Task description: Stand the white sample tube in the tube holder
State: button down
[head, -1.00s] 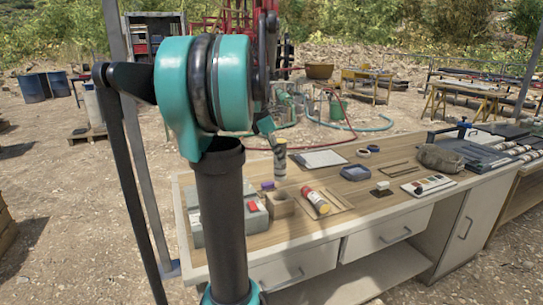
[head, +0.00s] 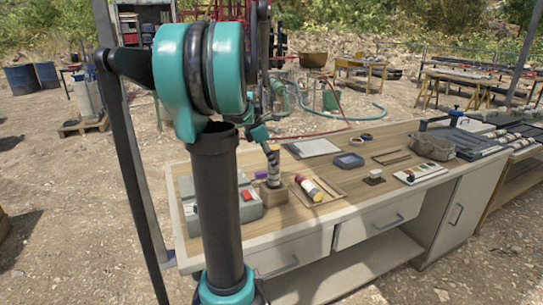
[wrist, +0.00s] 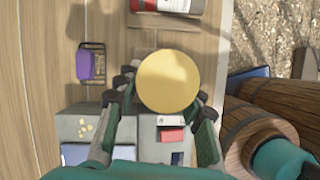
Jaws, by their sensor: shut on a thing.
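The white sample tube (head: 273,167) is upright under my gripper (head: 269,146) in the head view. Its round yellow end (wrist: 168,82) faces the camera in the wrist view, between my fingers. My gripper is shut on the tube near its top. The tube holder (head: 273,197) is a small wooden block on the table. The tube's lower end meets the top of the block in the head view; I cannot tell how deep it is in. In the wrist view the tube's end hides most of what is below it.
A grey box with a red button (head: 247,195) stands left of the holder, near a purple item (wrist: 86,65) in a small rack. A red and white cylinder (head: 309,187) lies on a tray to the right.

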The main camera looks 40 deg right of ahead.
aim_at(272, 172)
jog(key=shift+f, duration=2.55)
jog(key=c, duration=0.9)
grip_release()
jog(key=shift+o, duration=0.2)
jog(key=v, duration=1.2)
